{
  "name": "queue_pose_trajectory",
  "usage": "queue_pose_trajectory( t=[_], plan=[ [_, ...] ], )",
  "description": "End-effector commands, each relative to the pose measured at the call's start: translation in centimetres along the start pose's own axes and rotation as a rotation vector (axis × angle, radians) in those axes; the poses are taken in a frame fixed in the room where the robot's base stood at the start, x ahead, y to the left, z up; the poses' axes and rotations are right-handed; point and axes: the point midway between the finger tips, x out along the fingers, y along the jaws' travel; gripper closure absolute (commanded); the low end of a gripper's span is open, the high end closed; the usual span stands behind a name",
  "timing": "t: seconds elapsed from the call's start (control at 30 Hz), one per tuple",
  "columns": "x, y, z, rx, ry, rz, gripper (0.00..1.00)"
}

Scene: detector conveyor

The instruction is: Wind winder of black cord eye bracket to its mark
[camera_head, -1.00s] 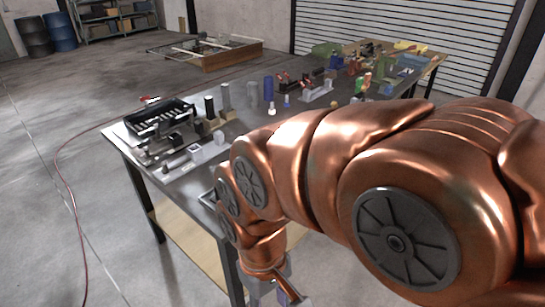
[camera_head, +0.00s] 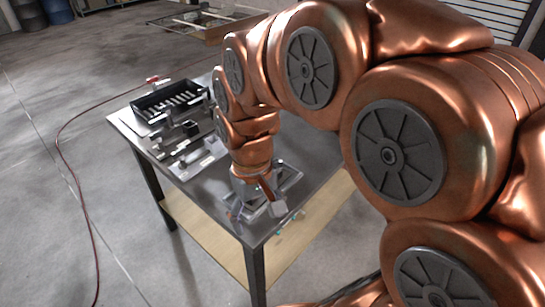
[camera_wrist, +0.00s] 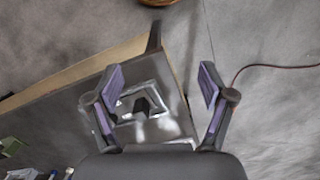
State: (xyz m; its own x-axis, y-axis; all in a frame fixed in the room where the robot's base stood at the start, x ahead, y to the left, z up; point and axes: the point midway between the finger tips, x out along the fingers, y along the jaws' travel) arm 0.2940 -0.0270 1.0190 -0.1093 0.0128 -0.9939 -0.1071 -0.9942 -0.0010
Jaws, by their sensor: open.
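My gripper (camera_wrist: 161,80) is open in the wrist view, its two purple-padded fingers spread apart with nothing between the pads. Beyond the fingers, toward the left one, a pale frame-like fixture (camera_wrist: 168,127) lies on the table's corner, with a small black block (camera_wrist: 142,105) inside it. This may be the black cord eye bracket; its winder and mark cannot be made out. In the head view the pale fixture (camera_head: 290,178) shows partly beneath my gripper, near the table's front corner. My arm and gripper hide much of it. No contact can be made out.
The grey table (camera_head: 215,190) carries a black slotted tray (camera_head: 168,101) and several small grey and black fixtures (camera_head: 190,150) to the left of my arm. A pale wooden shelf (camera_head: 205,233) runs below. A red hose (camera_head: 72,185) crosses the open floor.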

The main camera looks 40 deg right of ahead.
Motion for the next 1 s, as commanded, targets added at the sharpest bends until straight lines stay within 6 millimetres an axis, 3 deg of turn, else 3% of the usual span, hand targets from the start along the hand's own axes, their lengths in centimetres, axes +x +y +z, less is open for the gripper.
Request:
queue_pose_trajectory(
  t=[0.03, 0.27, 0.6, 0.8, 1.0],
  plan=[
    [-0.4, 0.5, -1.8, 0.020, 0.007, -0.004, 0.19],
    [-1.7, 3.9, -9.0, 0.117, 0.041, -0.014, 0.19],
    [-1.7, 11.4, -18.2, 0.285, 0.085, -0.022, 0.19],
    [-1.2, 14.8, -21.0, 0.352, 0.103, -0.021, 0.19],
    [-0.8, 16.1, -21.9, 0.374, 0.107, -0.019, 0.19]
  ],
)
